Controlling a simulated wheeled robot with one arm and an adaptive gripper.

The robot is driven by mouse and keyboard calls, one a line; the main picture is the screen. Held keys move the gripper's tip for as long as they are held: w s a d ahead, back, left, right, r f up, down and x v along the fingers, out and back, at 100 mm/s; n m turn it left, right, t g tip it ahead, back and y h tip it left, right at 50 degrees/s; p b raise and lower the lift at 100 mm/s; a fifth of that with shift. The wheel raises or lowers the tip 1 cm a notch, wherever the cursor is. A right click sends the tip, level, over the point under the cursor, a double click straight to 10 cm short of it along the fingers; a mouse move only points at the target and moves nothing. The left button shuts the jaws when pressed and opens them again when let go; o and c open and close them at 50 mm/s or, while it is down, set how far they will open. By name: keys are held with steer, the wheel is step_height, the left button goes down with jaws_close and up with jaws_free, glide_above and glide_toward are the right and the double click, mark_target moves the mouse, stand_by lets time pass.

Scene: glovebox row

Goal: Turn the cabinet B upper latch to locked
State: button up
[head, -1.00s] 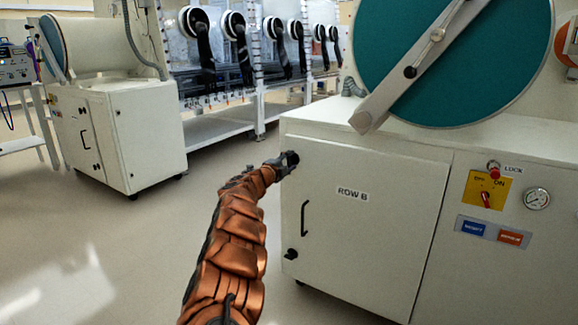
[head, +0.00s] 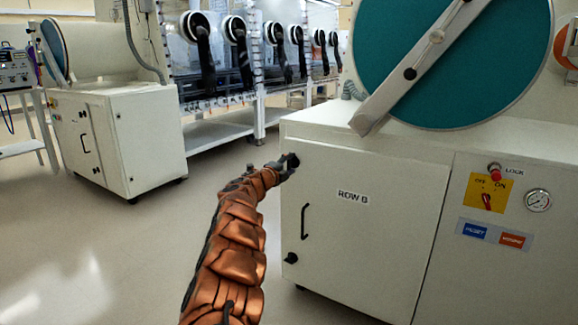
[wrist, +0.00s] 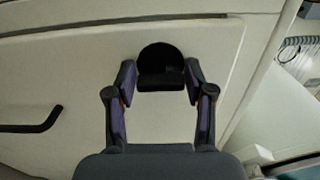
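The cabinet B upper latch (wrist: 160,56) is a round black knob with a dark crossbar, at the upper corner of the white cabinet door. In the wrist view it sits between the fingertips of my gripper (wrist: 160,76), whose two fingers reach its left and right sides and appear to touch it. The crossbar lies level across that picture. In the head view my gripper (head: 287,166) is at the door's upper left corner and partly covers the latch. The door (head: 362,215) carries the ROW B label (head: 353,197) and is closed.
The door's black pull handle (head: 304,221) and a lower black latch (head: 291,258) are below my gripper. A teal round hatch with a long bar (head: 410,74) is above the cabinet. A switch panel (head: 487,192) is at right. Open floor (head: 120,250) lies to the left.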

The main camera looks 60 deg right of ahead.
steer(key=shift+o, duration=1.2)
steer(key=shift+a, duration=0.1)
steer(key=a, duration=1.1)
steer(key=shift+s+a, duration=0.25)
steer(key=shift+a, duration=0.15)
